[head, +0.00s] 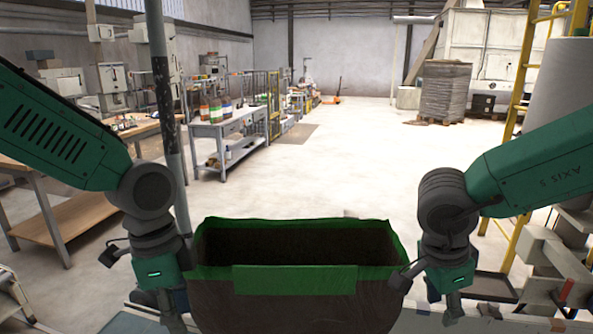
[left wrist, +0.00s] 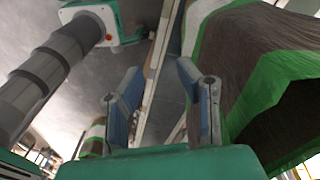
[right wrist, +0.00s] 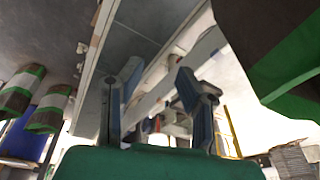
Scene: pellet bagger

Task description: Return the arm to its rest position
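A dark brown bag with a green rim (head: 295,300) stands open at the front centre of the head view. Its inside looks dark and its contents cannot be made out. My left gripper (head: 172,312) hangs down just left of the bag. In the left wrist view its two fingers (left wrist: 157,75) are apart with nothing between them, and the bag (left wrist: 285,95) is at the right. My right gripper (head: 454,304) hangs down right of the bag. In the right wrist view its fingers (right wrist: 158,78) are apart and empty, and the bag (right wrist: 285,45) is at upper right.
A wooden workbench (head: 65,220) is at the left, with a grey bench (head: 230,125) carrying bottles behind it. A yellow ladder (head: 520,130) and machine parts stand at the right. A wrapped pallet stack (head: 446,92) is farther back. The floor beyond the bag is clear.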

